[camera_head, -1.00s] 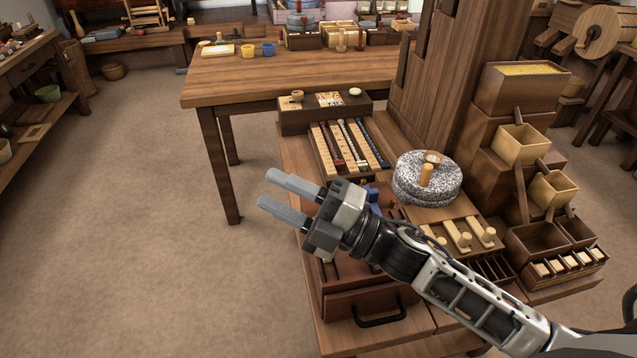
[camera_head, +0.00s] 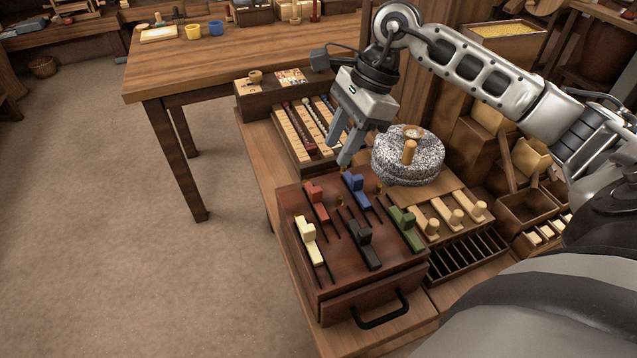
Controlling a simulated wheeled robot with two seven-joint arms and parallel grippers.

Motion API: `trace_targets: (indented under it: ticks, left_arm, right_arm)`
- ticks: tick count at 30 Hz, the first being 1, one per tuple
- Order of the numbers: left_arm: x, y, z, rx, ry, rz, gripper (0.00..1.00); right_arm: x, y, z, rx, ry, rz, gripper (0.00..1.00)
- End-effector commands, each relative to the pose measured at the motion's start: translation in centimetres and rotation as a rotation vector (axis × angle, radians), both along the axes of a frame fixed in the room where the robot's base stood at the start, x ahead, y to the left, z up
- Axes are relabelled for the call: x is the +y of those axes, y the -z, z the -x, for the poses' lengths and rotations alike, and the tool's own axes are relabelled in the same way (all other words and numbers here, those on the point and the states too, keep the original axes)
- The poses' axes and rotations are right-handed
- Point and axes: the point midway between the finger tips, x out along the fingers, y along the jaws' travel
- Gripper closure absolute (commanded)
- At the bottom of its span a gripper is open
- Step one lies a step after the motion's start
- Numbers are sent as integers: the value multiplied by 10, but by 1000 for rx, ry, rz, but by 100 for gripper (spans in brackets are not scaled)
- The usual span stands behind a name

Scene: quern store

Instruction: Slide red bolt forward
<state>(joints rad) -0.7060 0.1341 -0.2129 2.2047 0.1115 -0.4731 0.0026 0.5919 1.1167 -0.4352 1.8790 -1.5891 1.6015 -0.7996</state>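The red bolt (camera_head: 317,198) sits in a slot at the back left of the brown wooden box top (camera_head: 340,272). A blue bolt (camera_head: 355,190) is to its right. A cream bolt (camera_head: 307,240), a black bolt (camera_head: 366,248) and a green bolt (camera_head: 403,230) are nearer the front. My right gripper (camera_head: 341,152) points down, beyond the box's back edge in the picture and above and right of the red bolt. Its two fingers are apart with nothing between them. No bolt is hidden by it. My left gripper is not in view.
A speckled round quern (camera_head: 408,162) with a wooden handle stands close right of my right gripper. A slotted rack of rods (camera_head: 297,138) lies behind the box. The box front has a black handle (camera_head: 382,312). Open floor lies to the left.

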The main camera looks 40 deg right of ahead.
Motion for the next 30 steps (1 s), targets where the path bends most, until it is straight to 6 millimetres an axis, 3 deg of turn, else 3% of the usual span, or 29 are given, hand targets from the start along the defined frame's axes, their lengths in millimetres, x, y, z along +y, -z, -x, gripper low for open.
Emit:
trace_targets:
  ticks: [6, 12, 18, 27, 30]
  left_arm:
    - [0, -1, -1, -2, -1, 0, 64]
    - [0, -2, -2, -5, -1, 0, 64]
    - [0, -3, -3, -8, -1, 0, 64]
    - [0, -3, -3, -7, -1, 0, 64]
    - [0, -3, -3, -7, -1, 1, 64]
  right_arm:
    - [20, 46, -4, 4, -1, -6, 64]
    - [32, 76, -7, 2, 0, -5, 64]
    - [37, 91, -9, 0, 1, -4, 64]
    - [38, 93, -9, 0, 1, -3, 64]
    - [38, 93, -9, 0, 1, -3, 89]
